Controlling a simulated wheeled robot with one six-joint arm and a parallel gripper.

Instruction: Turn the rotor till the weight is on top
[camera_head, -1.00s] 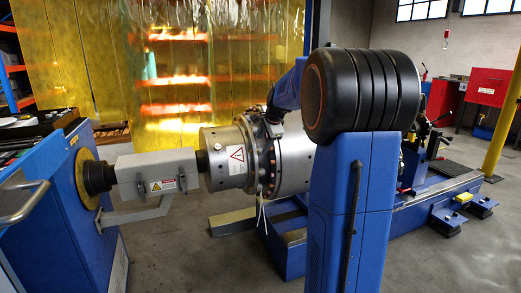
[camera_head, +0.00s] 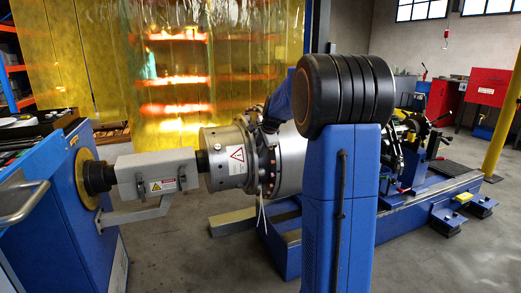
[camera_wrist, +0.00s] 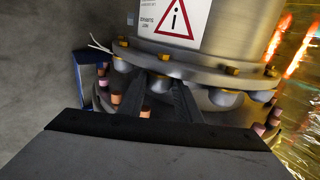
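The rotor (camera_head: 290,165) is a silver cylinder with a bolted flange, lying level in the balancing machine. Its warning-labelled drum end (camera_head: 222,160) faces the grey coupling; the drum also shows in the wrist view (camera_wrist: 218,28). The flange (camera_wrist: 215,72) carries yellow bolts, rounded grey knobs and pinkish studs. My gripper (camera_wrist: 160,88) reaches the flange with its two dark fingers apart, on either side of a grey knob (camera_wrist: 160,83). Whether they touch it is unclear. In the head view my arm hides the gripper and part of the rotor. I cannot pick out the weight.
A grey coupling guard (camera_head: 157,173) joins the rotor to the blue drive cabinet (camera_head: 60,220) at left. The blue machine bed (camera_head: 430,200) runs to the right. A yellow strip curtain (camera_head: 110,60) hangs behind. A red cabinet (camera_head: 487,88) stands back right. Front floor is clear.

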